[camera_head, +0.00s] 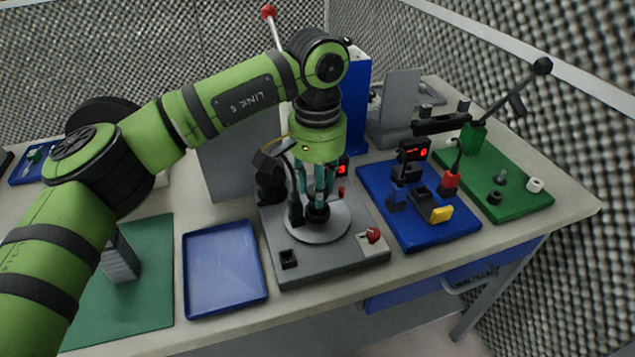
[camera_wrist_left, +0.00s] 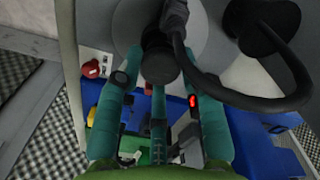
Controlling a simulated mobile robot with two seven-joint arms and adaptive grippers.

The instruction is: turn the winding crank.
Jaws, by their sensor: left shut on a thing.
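The winding station is a grey base (camera_head: 312,271) with a round light-grey disc (camera_head: 335,229) on top. A black knob (camera_head: 318,214), which looks like the crank's handle, stands upright over the disc. My left gripper (camera_head: 317,203) points down from above with its teal fingers shut on this knob. In the left wrist view the knob (camera_wrist_left: 159,62) sits between the fingertips, with the pale disc (camera_wrist_left: 206,18) behind it. The crank's arm is mostly hidden by the gripper. My right gripper is not in view.
A red-knobbed switch (camera_head: 373,236) sits at the base's front right. A black curved part (camera_head: 270,175) stands close left of the fingers. An empty blue tray (camera_head: 224,268) lies left, a blue board (camera_head: 408,222) with fixtures right, and a green board (camera_head: 520,190) farther right.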

